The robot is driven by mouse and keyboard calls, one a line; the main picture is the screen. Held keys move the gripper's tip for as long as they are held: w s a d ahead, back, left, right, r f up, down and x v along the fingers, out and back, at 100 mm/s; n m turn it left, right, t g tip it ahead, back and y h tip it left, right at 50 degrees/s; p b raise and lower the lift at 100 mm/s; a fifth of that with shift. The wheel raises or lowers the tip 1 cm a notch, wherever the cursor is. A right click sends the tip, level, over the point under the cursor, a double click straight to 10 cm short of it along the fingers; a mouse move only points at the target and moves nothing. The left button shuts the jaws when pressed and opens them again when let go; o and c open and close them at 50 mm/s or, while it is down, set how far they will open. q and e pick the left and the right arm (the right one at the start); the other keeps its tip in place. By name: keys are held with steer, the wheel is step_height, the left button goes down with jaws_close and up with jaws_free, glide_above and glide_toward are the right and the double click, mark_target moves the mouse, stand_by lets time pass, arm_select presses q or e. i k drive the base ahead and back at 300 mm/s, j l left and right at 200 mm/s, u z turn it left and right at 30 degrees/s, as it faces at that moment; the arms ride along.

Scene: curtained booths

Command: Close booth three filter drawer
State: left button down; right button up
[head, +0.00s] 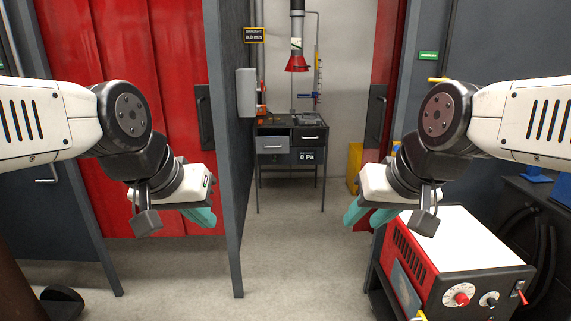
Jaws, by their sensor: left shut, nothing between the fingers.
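A dark workbench (290,122) stands at the back of the open booth ahead, well beyond both grippers. Its left drawer (271,144) has a grey front with a handle; its right drawer (309,137) is darker, with a bright handle. At this distance I cannot tell how far either drawer is out. No booth number is legible. My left gripper (203,216) hangs at the left, shut and empty, teal fingers down. My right gripper (355,214) hangs at the right, away from the bench; its finger gap is unclear.
A red extraction hood (298,63) hangs over the bench, and a "0 Pa" display (307,157) sits below it. A grey partition (229,180) borders the entrance on the left. A red-and-white machine (455,265) stands front right. The floor (290,245) between is clear.

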mark_target(273, 142)
steer(key=i+z, duration=0.1)
steer(key=i, duration=0.5)
steer(key=i+j+z, duration=0.1)
steer(key=i, duration=0.55)
steer(key=i+j+z, duration=0.1)
steer(key=i, duration=0.5)
steer(key=i+j+z, duration=0.3)
steer(key=i+z, duration=0.2)
steer(key=i+j+z, duration=0.45)
steer(key=i+j, duration=0.15)
